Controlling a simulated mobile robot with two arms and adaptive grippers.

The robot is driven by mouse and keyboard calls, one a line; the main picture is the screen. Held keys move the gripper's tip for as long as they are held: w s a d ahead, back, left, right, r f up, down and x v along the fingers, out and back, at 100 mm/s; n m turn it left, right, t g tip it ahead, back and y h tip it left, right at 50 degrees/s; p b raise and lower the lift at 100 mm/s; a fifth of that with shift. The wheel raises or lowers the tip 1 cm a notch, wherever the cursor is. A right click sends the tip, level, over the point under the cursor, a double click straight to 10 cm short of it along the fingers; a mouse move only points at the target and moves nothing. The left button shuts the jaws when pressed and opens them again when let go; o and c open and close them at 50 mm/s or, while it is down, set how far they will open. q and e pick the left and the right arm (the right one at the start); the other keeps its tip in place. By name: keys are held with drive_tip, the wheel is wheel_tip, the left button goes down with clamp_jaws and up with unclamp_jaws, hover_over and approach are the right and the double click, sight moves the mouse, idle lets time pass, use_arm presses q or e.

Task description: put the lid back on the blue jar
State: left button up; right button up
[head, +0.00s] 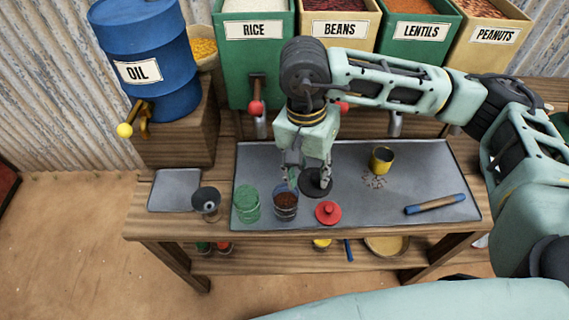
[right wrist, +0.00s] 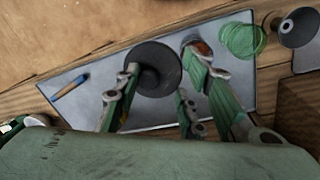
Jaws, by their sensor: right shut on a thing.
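The blue jar (head: 286,207), a clear bluish pot with brown contents, stands open on the grey mat. Its brown contents also show in the right wrist view (right wrist: 202,47), partly behind a finger. A red lid (head: 328,212) with a knob lies on the mat to its right. My right gripper (head: 309,184) is just behind the jar and lid, pointing down. Its fingers are wide apart around a dark round disc (right wrist: 153,70) and appear shut on it; the contact is hard to see. My left gripper is not in view.
A green jar (head: 246,205) stands left of the blue jar, with a dark funnel-like thing (head: 206,198) beyond. A yellow cup (head: 382,160) and a blue-ended rod (head: 435,204) are on the mat's right. Bins and an oil drum (head: 150,55) stand behind.

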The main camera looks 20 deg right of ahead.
drive_tip(key=shift+w+a+f+m+y+p, duration=0.35)
drive_tip(key=shift+w+f+m, duration=0.7)
drive_tip(key=shift+m, duration=3.1)
drive_tip(key=shift+w+a+f+m+y+p, duration=0.15)
drive_tip(key=shift+w+a+f+m+y, duration=0.8)
drive_tip(key=shift+m, duration=3.25)
drive_tip(key=shift+w+d+f+m+y+p, duration=0.1)
drive_tip(key=shift+w+d+f+m+p, duration=0.35)
drive_tip(key=shift+f+m, duration=2.4)
drive_tip(key=m, duration=0.1)
drive_tip(key=b, duration=0.1)
drive_tip(key=m, duration=0.1)
drive_tip(key=shift+w+a+r+m+b, duration=0.2)
drive_tip(key=shift+a+r+m+b, duration=0.1)
drive_tip(key=shift+r, duration=0.1)
drive_tip(key=shift+f+b, duration=0.75)
drive_tip(key=shift+f, duration=0.1)
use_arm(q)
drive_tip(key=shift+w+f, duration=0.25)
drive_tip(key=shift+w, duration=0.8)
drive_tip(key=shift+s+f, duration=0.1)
